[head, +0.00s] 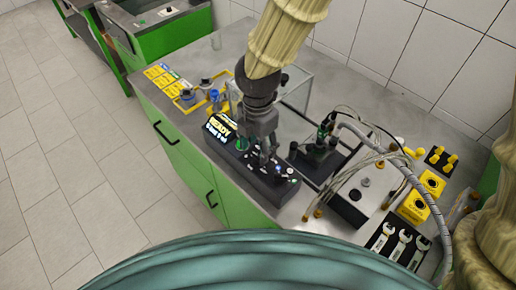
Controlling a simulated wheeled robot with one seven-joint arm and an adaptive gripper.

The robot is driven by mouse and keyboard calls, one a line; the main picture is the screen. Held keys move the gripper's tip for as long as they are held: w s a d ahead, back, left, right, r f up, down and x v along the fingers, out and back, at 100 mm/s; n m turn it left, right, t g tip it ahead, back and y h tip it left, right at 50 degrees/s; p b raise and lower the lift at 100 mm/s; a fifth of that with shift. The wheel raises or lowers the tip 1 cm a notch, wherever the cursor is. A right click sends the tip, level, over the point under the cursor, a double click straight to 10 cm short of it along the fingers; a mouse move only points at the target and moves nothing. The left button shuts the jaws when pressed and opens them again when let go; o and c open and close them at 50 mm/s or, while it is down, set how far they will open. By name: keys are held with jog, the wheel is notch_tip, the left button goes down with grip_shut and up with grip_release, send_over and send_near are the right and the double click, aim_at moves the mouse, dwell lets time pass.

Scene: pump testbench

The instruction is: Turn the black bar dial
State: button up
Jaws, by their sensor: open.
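A black control console (225,157) sits along the front of the workbench, with a lit display (219,127) reading "READY". A green knob or button (241,144) and several small pale controls (284,172) are on its top. I cannot make out the black bar dial for certain; dark parts blend together here, and my gripper covers part of the panel. My gripper (261,157) points down over the middle of the console, just right of the green control. Its fingers are open, with no held object visible. Whether they touch the panel or a dial cannot be told.
Right of the console stands a dark pump device (321,148) with hoses. Yellow blocks (414,208) and a wrench mat (387,230) lie at the right end. Yellow trays with blue-topped items (188,98) are at the left. A clear box (298,89) stands behind my gripper.

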aim_at(258, 159)
jog(key=shift+w+f, duration=0.25)
jog(key=shift+f, duration=0.35)
jog(key=shift+s+f, duration=0.1)
jog(key=shift+f, duration=0.15)
jog(key=shift+s+f, duration=0.25)
jog(key=shift+s, duration=0.45)
jog(key=shift+w+f, duration=0.3)
jog(key=shift+w, duration=0.2)
jog(key=shift+s+r, duration=0.2)
jog(key=shift+s, duration=0.15)
jog(key=c, duration=0.7)
jog(key=shift+w+f, duration=0.1)
jog(key=c, duration=0.3)
